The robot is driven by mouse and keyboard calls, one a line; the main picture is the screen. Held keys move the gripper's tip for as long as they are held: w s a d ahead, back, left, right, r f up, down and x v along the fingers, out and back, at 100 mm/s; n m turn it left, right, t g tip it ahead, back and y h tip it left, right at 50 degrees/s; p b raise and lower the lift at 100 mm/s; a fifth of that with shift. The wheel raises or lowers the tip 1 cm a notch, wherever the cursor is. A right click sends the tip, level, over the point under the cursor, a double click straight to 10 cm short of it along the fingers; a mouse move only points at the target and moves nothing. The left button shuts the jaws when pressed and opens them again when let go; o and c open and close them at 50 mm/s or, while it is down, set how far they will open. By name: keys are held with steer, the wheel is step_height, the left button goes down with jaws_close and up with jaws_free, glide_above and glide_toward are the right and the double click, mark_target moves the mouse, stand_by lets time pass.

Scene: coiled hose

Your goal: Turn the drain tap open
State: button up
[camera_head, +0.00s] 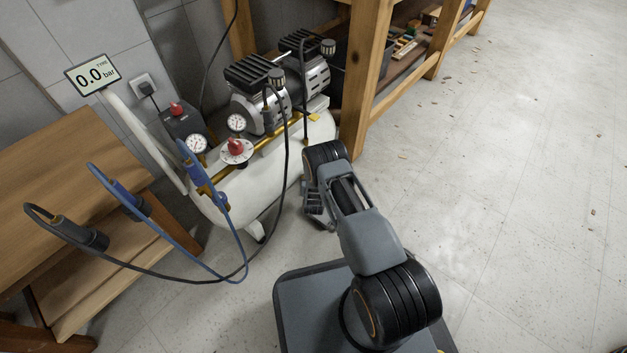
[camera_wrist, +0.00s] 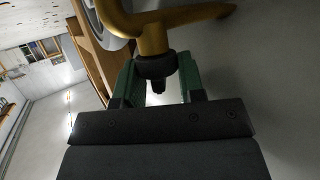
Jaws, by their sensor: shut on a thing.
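The drain tap (camera_wrist: 157,66) shows in the wrist view as a dark knob below a curved brass fitting (camera_wrist: 152,35). My gripper (camera_wrist: 157,74) has its two green fingers on either side of the knob and is shut on it. In the head view my gripper (camera_head: 317,214) is low beside the white tank (camera_head: 262,181), near the floor, and my wrist hides the tap there. How far the tap is turned cannot be told.
The display (camera_head: 92,75) reads 0.0 bar. Blue and black hoses (camera_head: 232,281) loop in front of the tank. A wooden bench (camera_head: 80,190) stands at left and a wooden rack post (camera_head: 365,75) behind my arm. The floor (camera_head: 510,200) at right is mostly clear.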

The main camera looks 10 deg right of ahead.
steer(key=shift+m+h, duration=0.3)
steer(key=shift+h, duration=0.1)
steer(key=o, duration=0.9)
